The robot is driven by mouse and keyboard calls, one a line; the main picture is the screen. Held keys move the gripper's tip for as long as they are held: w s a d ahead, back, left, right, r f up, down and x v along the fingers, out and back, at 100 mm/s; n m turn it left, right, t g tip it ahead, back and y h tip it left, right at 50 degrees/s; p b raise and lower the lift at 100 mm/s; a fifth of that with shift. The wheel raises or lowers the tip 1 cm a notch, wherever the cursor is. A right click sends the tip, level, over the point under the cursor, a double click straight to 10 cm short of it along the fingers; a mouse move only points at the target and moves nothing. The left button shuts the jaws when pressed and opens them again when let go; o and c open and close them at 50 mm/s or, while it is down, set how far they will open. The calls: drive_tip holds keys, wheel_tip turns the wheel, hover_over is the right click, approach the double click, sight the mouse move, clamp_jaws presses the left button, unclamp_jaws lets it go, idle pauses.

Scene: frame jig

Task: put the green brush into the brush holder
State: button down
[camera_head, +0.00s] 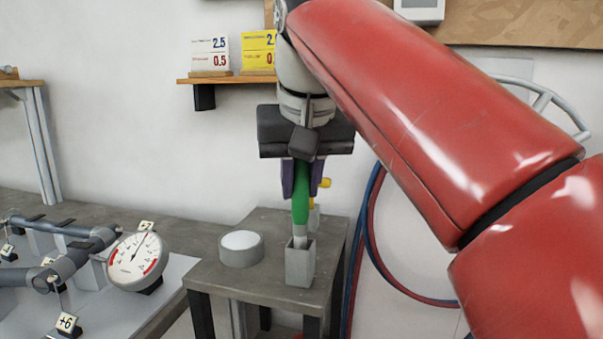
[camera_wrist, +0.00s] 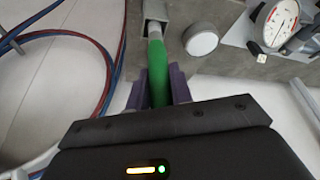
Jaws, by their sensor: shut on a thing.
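The green brush (camera_head: 301,200) is upright between the purple fingers of my gripper (camera_head: 301,190), which is shut on its green handle. In the wrist view the green brush (camera_wrist: 157,70) points away from my gripper (camera_wrist: 157,92). The grey brush holder (camera_head: 299,266) is a square, open-topped box on the small table, directly below my gripper. The brush's pale lower end meets the holder's mouth in the head view; how deep it reaches is hidden. In the wrist view that end overlaps the opening of the brush holder (camera_wrist: 154,10).
A round grey container with a white top (camera_head: 241,248) stands left of the holder on the small grey table (camera_head: 220,285). Red and blue hoses (camera_head: 369,225) hang to the right. A dial gauge (camera_head: 137,260) and pipes are at the left.

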drive_tip(key=shift+f+b, duration=1.05)
drive_tip(key=shift+f, duration=0.6)
drive_tip(key=shift+f+b, duration=0.45)
drive_tip(key=shift+f, duration=0.2)
drive_tip(key=c, duration=1.2)
unclamp_jaws()
drive_tip(key=shift+o, duration=0.2)
drive_tip(key=p+v, duration=0.2)
drive_tip(key=v, duration=0.5)
drive_tip(key=shift+s+d+r+p, duration=0.1)
drive_tip(key=shift+s+r+p, duration=0.1)
drive_tip(key=shift+r+p, duration=0.2)
